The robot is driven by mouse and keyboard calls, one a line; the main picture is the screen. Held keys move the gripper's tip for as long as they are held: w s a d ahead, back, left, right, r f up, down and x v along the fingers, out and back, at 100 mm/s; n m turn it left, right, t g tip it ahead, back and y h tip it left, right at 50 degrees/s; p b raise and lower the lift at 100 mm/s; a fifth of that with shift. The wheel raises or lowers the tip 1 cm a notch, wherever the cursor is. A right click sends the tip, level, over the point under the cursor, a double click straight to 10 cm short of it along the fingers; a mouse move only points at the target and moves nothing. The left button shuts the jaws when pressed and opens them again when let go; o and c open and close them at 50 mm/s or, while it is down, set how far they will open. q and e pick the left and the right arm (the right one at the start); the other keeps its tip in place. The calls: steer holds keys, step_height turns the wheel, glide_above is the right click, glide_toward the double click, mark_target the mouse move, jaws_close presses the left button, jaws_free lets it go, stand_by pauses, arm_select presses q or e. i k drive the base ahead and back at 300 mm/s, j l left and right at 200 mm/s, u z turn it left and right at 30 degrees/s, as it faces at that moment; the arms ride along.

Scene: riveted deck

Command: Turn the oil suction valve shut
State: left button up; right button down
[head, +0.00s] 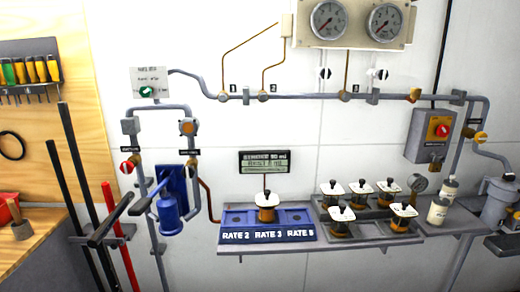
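On the left pipework, a red-and-white valve knob (127,167) sits under a small dark label (131,149). A yellow-and-white valve knob (192,166) sits on the parallel pipe under another dark label (188,152). Both labels are too small to read surely, so I cannot tell which knob is the oil suction valve or whether either is open or shut. A blue pump-like body (170,214) hangs below, between the pipes. Neither of my grippers shows in the head view.
Black bars (83,163) and a red bar (121,243) stand in front of the wall, left of the pipes. A blue tray (268,233) marked RATE 2, RATE 3 and RATE 5 sits on a shelf. A red-knobbed grey box (432,135) hangs at right.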

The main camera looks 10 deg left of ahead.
mark_target(127, 167)
steer(key=u, duration=1.3)
steer(key=i+l, duration=0.15)
steer(key=i, duration=0.2)
steer(key=i+l+z, duration=0.1)
steer(key=i, duration=0.25)
